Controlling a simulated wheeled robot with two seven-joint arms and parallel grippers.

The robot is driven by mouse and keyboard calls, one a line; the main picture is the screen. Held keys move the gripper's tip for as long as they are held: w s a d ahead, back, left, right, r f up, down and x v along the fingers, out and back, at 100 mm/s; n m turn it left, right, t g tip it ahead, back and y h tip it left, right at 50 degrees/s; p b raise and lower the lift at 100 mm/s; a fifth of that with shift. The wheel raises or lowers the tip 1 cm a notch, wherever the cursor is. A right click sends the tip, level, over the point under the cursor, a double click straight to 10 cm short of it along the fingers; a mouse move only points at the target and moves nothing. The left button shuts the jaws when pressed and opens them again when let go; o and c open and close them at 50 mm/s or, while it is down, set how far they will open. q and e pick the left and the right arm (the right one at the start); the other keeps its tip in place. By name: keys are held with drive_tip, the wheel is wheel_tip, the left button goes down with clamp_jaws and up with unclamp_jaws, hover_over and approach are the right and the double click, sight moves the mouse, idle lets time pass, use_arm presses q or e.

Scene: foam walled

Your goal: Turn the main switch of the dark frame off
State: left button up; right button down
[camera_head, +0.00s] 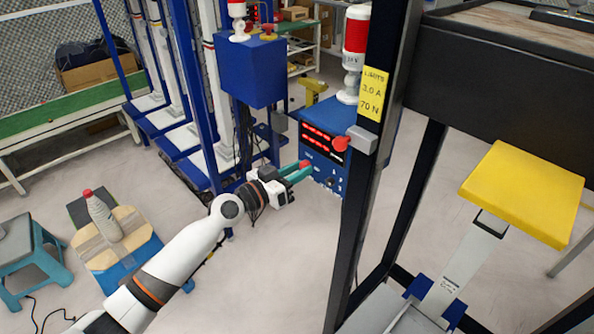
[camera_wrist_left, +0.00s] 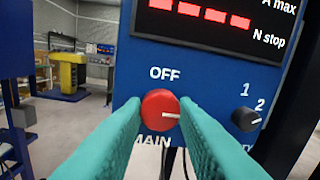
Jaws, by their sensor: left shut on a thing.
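The main switch is a round red knob (camera_wrist_left: 160,109) on a blue control box (camera_head: 322,135), which stands beside the dark frame (camera_head: 366,160). OFF is printed above the knob and MAIN below it. Its white pointer line points right, not up at OFF. My left gripper (camera_head: 302,169) has its teal fingers on either side of the knob and is shut on it; the fingertips hide the knob's sides and part of the MAIN label. My right gripper is not in view.
A black selector (camera_wrist_left: 243,115) marked 1 and 2 sits right of the knob. A grey box with a red button (camera_head: 341,144) is on the dark post. A yellow limits sign (camera_head: 373,92) hangs above. A blue-framed machine (camera_head: 250,72) stands left; open floor lies below.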

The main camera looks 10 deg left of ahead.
use_arm(q)
drive_tip(key=shift+n, duration=0.3)
drive_tip(key=n, duration=0.8)
drive_tip(key=n+t, duration=0.1)
drive_tip(key=n, duration=0.8)
drive_tip(key=shift+f+n+y+p, duration=0.1)
drive_tip(key=shift+n+y+p, duration=0.2)
drive_tip(key=shift+p, duration=0.1)
drive_tip(key=o, duration=1)
drive_tip(key=shift+s, duration=0.15)
